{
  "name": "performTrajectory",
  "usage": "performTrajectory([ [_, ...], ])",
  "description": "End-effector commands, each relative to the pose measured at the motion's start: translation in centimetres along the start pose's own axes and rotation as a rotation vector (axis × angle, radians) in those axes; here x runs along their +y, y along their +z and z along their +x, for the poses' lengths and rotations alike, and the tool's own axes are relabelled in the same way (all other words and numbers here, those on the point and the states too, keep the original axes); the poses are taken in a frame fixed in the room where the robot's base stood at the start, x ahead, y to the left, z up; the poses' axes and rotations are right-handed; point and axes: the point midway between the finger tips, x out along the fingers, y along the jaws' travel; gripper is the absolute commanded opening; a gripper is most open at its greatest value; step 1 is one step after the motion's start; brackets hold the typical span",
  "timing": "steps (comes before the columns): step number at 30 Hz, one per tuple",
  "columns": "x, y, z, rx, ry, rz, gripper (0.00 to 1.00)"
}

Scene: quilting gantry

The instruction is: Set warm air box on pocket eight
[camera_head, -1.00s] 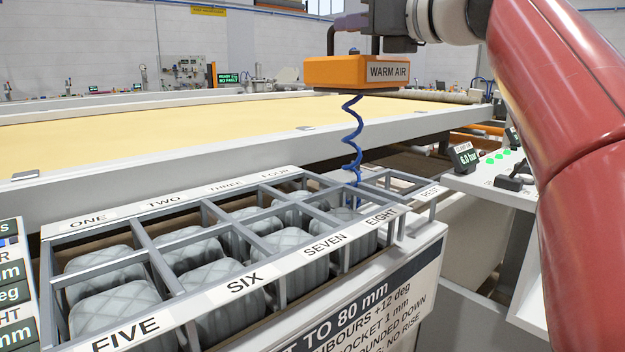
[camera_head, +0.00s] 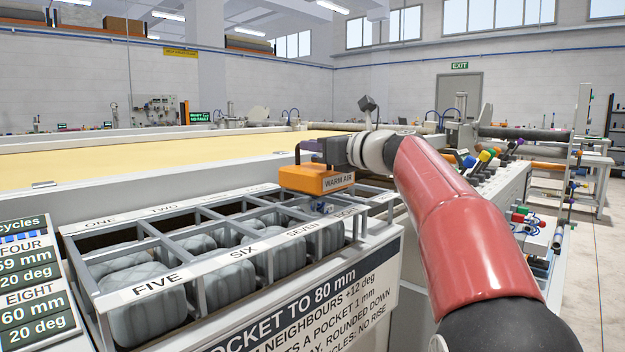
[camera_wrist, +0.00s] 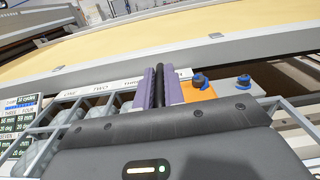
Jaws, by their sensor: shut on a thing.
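The orange warm air box (camera_head: 316,180), labelled WARM AIR, is level over the right end of the pocket rack (camera_head: 190,275). My gripper (camera_head: 309,148) is shut on the box's dark top handle. In the wrist view the purple fingers of my gripper (camera_wrist: 162,88) hold the black handle, with part of the orange warm air box (camera_wrist: 205,92) beside them. Pocket eight is the front-row pocket at the right end, by the partly visible EIGHT label (camera_head: 347,211). The box hides much of that end. I cannot tell whether it touches the rack frame.
Grey quilted bundles (camera_head: 230,280) fill several pockets. A readout panel (camera_head: 35,275) stands at the left. The long yellow quilting bed (camera_head: 150,158) lies behind. A console with coloured knobs (camera_head: 485,170) is at the right.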

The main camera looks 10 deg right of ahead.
Motion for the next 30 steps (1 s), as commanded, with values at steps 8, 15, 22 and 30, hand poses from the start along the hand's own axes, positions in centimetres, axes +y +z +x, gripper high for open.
performTrajectory([
  [8,-0.1,-1.9,-0.3,-0.002,-0.001,-0.001,0.0],
  [15,-0.4,-4.1,-0.7,-0.002,-0.001,-0.001,0.0],
  [22,-0.5,-4.0,-0.6,0.002,0.0,0.001,0.15],
  [30,-0.5,-4.0,-0.6,0.001,-0.001,0.001,0.33],
])
